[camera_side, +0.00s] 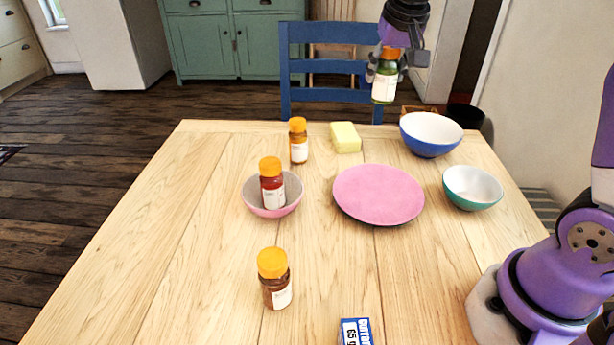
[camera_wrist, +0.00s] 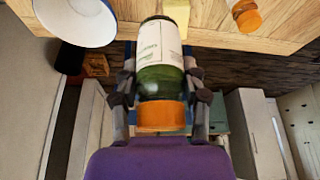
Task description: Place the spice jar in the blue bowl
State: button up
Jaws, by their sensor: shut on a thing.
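My gripper (camera_side: 391,61) is shut on a green spice jar (camera_side: 384,88) with an orange cap and a white label. It holds the jar upright, high above the far edge of the table. In the wrist view the jar (camera_wrist: 160,68) sits between the two fingers of my gripper (camera_wrist: 165,95). The blue bowl (camera_side: 430,146), white inside, stands at the table's far right, below and to the right of the held jar. Its white inside shows in the wrist view at upper left (camera_wrist: 78,18). The part of the bowl's inside that I see is empty.
Other orange-capped jars stand at far left-centre (camera_side: 299,146), in a pink bowl (camera_side: 258,208), and at front (camera_side: 276,290). A yellow sponge (camera_side: 345,137), pink plate (camera_side: 378,195), teal bowl (camera_side: 472,200) and blue-and-white box (camera_side: 355,331) are also on the table (camera_side: 200,240). A blue chair (camera_side: 300,68) stands behind.

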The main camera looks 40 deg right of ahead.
jog(key=s+d+m, duration=0.2)
jog(key=d, duration=0.3)
send_near(432, 126)
jog(key=a+f, duration=0.2)
jog(key=a, duration=0.2)
jog(key=shift+w+d+f+g+h, duration=0.1)
jog(key=shift+w+f, duration=0.05)
jog(key=shift+f, duration=0.5)
jog(key=shift+w+d+f+g+h, duration=0.1)
jog(key=shift+w+f, duration=0.05)
jog(key=shift+f, duration=0.45)
jog(key=shift+w+d+f+g+h, duration=0.1)
jog(key=shift+f, duration=0.55)
jog(key=shift+f, duration=0.1)
jog(key=o, duration=1.2)
jog(key=shift+o, duration=0.2)
